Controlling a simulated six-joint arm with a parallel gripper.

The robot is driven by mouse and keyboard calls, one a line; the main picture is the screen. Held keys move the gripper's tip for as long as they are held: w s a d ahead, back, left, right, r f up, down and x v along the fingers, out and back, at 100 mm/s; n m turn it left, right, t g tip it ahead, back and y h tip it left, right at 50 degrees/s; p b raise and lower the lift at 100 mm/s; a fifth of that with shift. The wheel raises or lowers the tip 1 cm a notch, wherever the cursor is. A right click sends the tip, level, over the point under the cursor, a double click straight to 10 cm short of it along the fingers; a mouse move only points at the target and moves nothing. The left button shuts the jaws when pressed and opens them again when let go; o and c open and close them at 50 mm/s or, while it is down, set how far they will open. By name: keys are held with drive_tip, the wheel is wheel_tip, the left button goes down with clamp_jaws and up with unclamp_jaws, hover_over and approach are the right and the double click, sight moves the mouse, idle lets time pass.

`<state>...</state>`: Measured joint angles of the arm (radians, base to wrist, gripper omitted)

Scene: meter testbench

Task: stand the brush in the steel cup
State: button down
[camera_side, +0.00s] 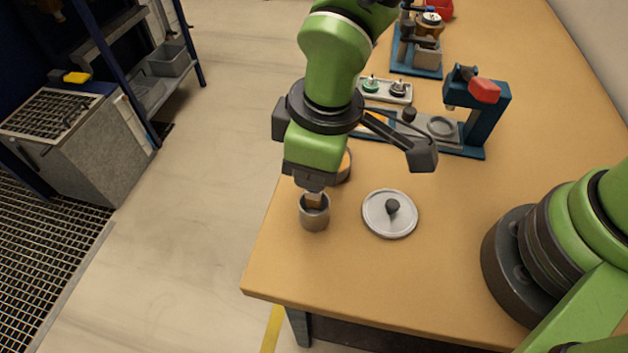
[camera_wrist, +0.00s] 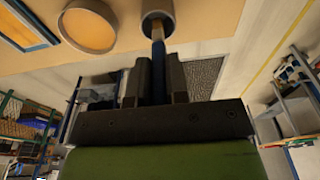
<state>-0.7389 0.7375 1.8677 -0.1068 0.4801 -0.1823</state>
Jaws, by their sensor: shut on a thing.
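The steel cup (camera_side: 314,217) stands upright near the table's left edge; its mouth shows at the top of the wrist view (camera_wrist: 153,6). My gripper (camera_side: 314,188) is directly above the cup, pointing down. In the wrist view its fingers (camera_wrist: 158,62) are shut on the brush (camera_wrist: 158,48), around its dark blue part. The brush's wooden part (camera_side: 314,200) points down and its end appears to be within the cup's mouth. How deep it reaches, and whether it touches the cup's wall or floor, is hidden.
A round grey lid with a dark knob (camera_side: 390,214) lies right of the cup. A round container (camera_side: 344,167) stands just behind it, partly hidden by my arm. A blue meter stand (camera_side: 484,118) and a small tray (camera_side: 385,90) are farther back. The table's front is clear.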

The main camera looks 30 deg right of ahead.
drive_tip(key=shift+f, duration=1.7)
drive_tip(key=shift+f, duration=0.1)
drive_tip(key=c, duration=1.1)
unclamp_jaws()
wheel_tip(320, 180, up, 12)
drive_tip(key=s+d, duration=0.1)
